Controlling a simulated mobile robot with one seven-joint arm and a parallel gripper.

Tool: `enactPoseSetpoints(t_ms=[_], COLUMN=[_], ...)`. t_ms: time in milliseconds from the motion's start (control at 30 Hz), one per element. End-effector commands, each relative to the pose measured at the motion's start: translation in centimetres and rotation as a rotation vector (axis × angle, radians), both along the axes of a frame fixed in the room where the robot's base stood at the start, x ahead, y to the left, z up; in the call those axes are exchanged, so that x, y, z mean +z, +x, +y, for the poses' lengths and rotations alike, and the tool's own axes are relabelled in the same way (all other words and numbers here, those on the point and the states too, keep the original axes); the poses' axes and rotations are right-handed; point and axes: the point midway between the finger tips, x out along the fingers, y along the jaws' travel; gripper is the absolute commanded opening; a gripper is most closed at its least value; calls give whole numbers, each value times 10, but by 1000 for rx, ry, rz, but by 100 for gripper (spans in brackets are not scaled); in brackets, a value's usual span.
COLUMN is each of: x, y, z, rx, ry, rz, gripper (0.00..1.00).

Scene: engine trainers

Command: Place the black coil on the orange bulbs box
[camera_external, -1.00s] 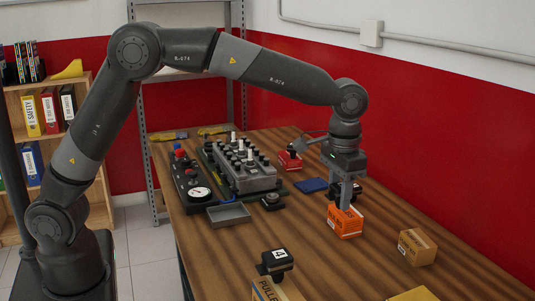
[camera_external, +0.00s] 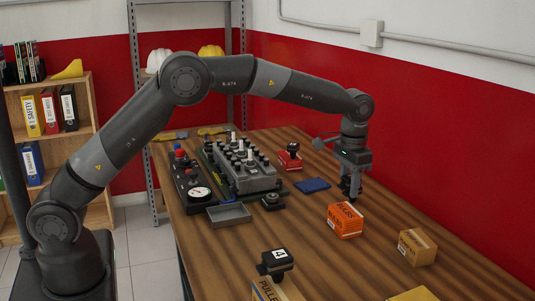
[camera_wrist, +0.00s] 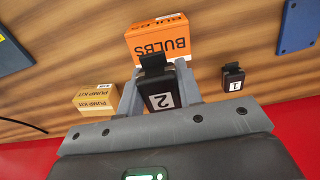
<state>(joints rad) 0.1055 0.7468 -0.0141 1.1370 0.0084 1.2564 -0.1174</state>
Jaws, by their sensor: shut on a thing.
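The orange bulbs box (camera_external: 345,220) sits on the wooden table, its top bare. In the wrist view the same box (camera_wrist: 158,42) lies just beyond my fingertips. My gripper (camera_external: 350,190) is behind the box, on the side toward the red wall. It is shut on a black coil with a white label "2" (camera_wrist: 160,95), which sits between the two grey fingers in the wrist view. I cannot tell whether this coil is clear of the table. Another black coil, labelled "1" (camera_wrist: 233,78), stands to the right of my fingers in the wrist view.
A pump kit box (camera_wrist: 96,99) stands left of my fingers; it is the brown box (camera_external: 417,247) at right. A blue pad (camera_external: 312,185) lies near the engine block (camera_external: 240,165). A coil labelled "4" (camera_external: 276,260) sits on a front box. A red box (camera_external: 289,161) carries a black part.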

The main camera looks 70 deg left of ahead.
Motion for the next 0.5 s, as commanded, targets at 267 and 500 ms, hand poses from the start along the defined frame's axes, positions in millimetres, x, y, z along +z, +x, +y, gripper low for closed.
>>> enactPoseSetpoints(t_ms=[267,500], x=[-34,-40], y=[0,0], z=[0,0], rx=[0,0], ry=[0,0], rz=[3,0], gripper=[6,6])
